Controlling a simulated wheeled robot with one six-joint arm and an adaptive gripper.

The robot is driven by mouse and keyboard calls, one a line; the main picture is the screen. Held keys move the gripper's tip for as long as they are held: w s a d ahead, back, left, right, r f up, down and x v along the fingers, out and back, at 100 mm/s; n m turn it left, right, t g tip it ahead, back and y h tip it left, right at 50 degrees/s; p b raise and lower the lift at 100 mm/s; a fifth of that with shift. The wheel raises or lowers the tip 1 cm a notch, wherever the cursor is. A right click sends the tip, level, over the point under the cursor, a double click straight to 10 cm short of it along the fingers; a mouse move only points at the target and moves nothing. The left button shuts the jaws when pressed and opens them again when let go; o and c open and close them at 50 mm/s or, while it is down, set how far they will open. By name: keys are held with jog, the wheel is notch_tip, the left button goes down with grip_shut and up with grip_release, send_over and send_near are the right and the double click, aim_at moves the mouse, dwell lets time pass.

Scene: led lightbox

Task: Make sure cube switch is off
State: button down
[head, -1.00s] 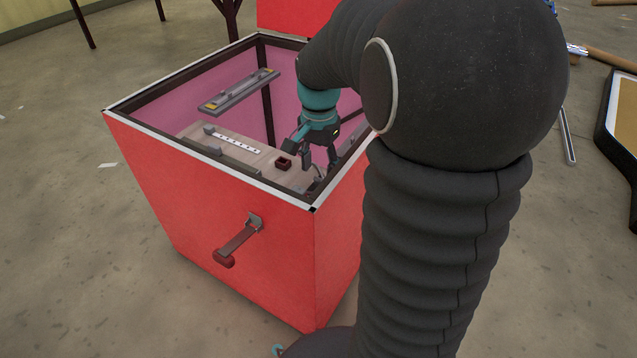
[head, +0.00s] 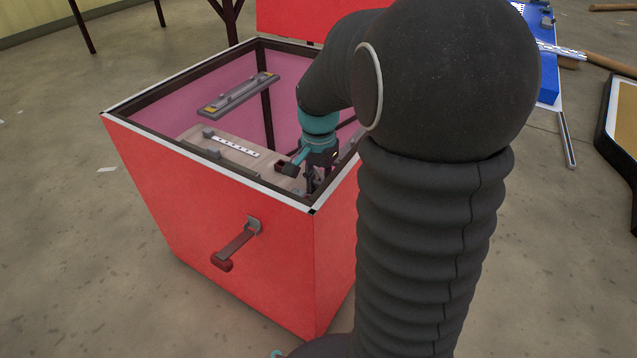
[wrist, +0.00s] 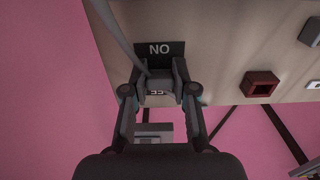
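The switch (wrist: 160,49) shows in the wrist view as a dark plate with white letters that read "NO" in this view. Part of a second white marking shows below it, mostly hidden. A dark grey block (wrist: 158,86) sits at the switch, between the fingers of my gripper (wrist: 160,88). The fingers are apart, one on each side of the block; I cannot tell whether they touch it. In the head view my gripper (head: 308,175) points down inside the red box (head: 225,225), at the near right end of the wooden board. The switch is hidden there.
The wooden board (head: 222,155) carries a white dotted strip (head: 236,147) and grey blocks. A small dark red hollow block (wrist: 260,84) is right of the gripper in the wrist view. Box walls surround the gripper. A grey bar (head: 238,95) spans higher up. A handle (head: 236,245) projects in front.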

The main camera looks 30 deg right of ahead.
jog(key=shift+r+p, duration=0.15)
jog(key=shift+p, duration=0.3)
jog(key=p, duration=0.1)
jog(key=g+y+p, duration=0.1)
jog(key=p, duration=0.1)
jog(key=shift+w+d+r, duration=0.15)
jog(key=shift+d+r, duration=0.1)
jog(key=y+p, duration=0.1)
jog(key=p, duration=0.1)
jog(key=g+y+p, duration=0.1)
jog(key=p, duration=0.1)
jog(key=shift+w+d, duration=0.15)
jog(key=shift+d, duration=0.1)
jog(key=y+p, duration=0.1)
jog(key=g+y+p, duration=0.1)
jog(key=p, duration=0.1)
jog(key=shift+w+d+f+g, duration=0.1)
jog(key=shift+w+d+g, duration=0.1)
jog(key=shift+g, duration=0.1)
jog(key=shift+w+d+f+g+y+p, duration=0.15)
jog(key=shift+g+y+p, duration=0.15)
jog(key=shift+y+p, duration=0.35)
jog(key=shift+d+f+g+y+p, duration=0.1)
jog(key=shift+g+y+p, duration=0.2)
jog(key=shift+y+p, duration=0.35)
jog(key=shift+f, duration=0.1)
jog(key=c, duration=0.9)
grip_release()
